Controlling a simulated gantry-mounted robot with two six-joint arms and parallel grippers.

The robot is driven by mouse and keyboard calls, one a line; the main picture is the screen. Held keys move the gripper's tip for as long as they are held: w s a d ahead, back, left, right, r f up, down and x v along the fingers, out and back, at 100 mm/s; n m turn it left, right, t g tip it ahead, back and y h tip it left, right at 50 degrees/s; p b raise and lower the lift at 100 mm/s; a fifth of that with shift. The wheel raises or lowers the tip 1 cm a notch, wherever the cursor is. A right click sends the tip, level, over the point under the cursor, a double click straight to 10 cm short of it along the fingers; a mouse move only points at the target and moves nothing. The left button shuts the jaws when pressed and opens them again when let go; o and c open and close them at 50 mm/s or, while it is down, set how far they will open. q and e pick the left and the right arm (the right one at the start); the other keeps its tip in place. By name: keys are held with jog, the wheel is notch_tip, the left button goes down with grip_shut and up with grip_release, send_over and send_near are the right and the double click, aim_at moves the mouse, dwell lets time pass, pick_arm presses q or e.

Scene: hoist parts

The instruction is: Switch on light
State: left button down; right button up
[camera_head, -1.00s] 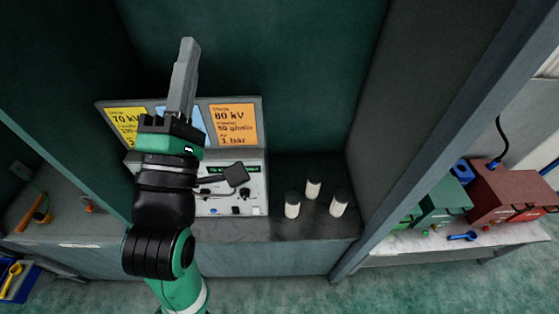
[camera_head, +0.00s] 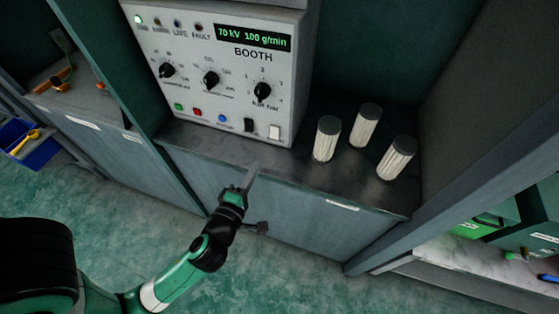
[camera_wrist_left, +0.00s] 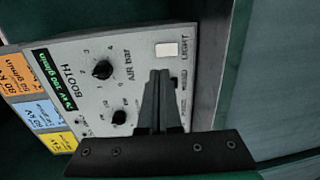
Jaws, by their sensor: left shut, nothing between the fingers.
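The control panel marked BOOTH (camera_head: 215,95) stands on the bench against the booth's back wall. A white rocker switch (camera_head: 274,132) sits at its lower right corner. In the left wrist view this switch (camera_wrist_left: 167,49) has the word LIGHT beside it. A black switch (camera_head: 248,125) is just left of it in the head view. My left gripper (camera_head: 254,167) is shut and empty, in front of and below the switches, apart from the panel in the head view. In the left wrist view its fingertips (camera_wrist_left: 158,72) partly overlap the black switch's area. My right gripper is not in view.
Several knobs, including the air knob (camera_head: 262,91), and small coloured buttons (camera_head: 197,113) are on the panel. Three pleated white filters, one of them nearest the panel (camera_head: 327,140), stand on the bench to the right. Open space lies before the bench.

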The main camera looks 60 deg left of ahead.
pick_arm(q)
jog(key=f, duration=0.3)
jog(key=shift+s+a+b, duration=0.2)
jog(key=shift+s+b, duration=0.2)
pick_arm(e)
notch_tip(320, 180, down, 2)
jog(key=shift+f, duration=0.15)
pick_arm(q)
send_near(274, 137)
jog(key=p+x, duration=0.1)
jog(key=x, duration=0.6)
jog(key=shift+d, duration=0.1)
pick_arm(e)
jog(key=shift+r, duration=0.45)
